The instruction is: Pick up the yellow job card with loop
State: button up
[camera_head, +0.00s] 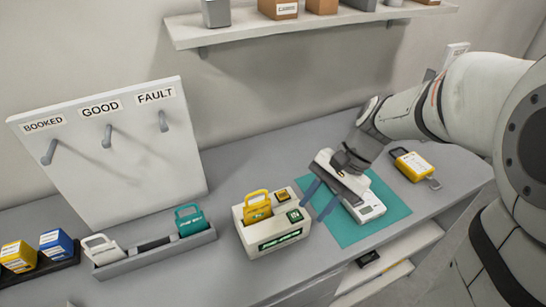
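A yellow card with a loop-shaped top (257,205) stands upright in a slot of a cream box (262,238) on the table. Its lower part is hidden inside the box. My gripper (318,200) is just right of the box, above the left part of the teal mat (345,231). Its two bluish fingers are apart, with nothing seen between them, and point down and left. The gripper is clear of the yellow card.
A white scale (370,211) on the mat is partly behind my gripper. A yellow padlock-like item (411,163) lies to the right. A grey tray (150,258) holds white and teal looped cards. A pegboard (110,180) and a wall shelf (320,24) stand behind.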

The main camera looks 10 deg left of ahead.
aim_at(265, 201)
jog(key=w+a+f+m+g+y, duration=0.1)
jog(key=w+a+m+y, duration=0.1)
jog(key=w+a+f+m+g+y, duration=0.1)
jog(key=w+a+f+y, duration=0.1)
jog(key=w+a+f+m+g+y+b, duration=0.1)
jog(key=w+a+f+m, duration=0.1)
jog(key=a, duration=0.1)
jog(key=shift+w+m+g+y, duration=0.3)
jog(key=shift+w+y, duration=0.1)
jog(key=x, duration=0.2)
jog(key=p+x, duration=0.1)
jog(key=x, duration=0.1)
jog(key=r+p+x, duration=0.1)
jog(key=x, duration=0.2)
jog(key=shift+a+f, duration=0.1)
jog(key=shift+a, duration=0.2)
jog(key=shift+s+a+f, duration=0.1)
jog(key=shift+a+f, duration=0.1)
jog(key=shift+a, duration=0.05)
jog(key=shift+c, duration=0.2)
grip_shut()
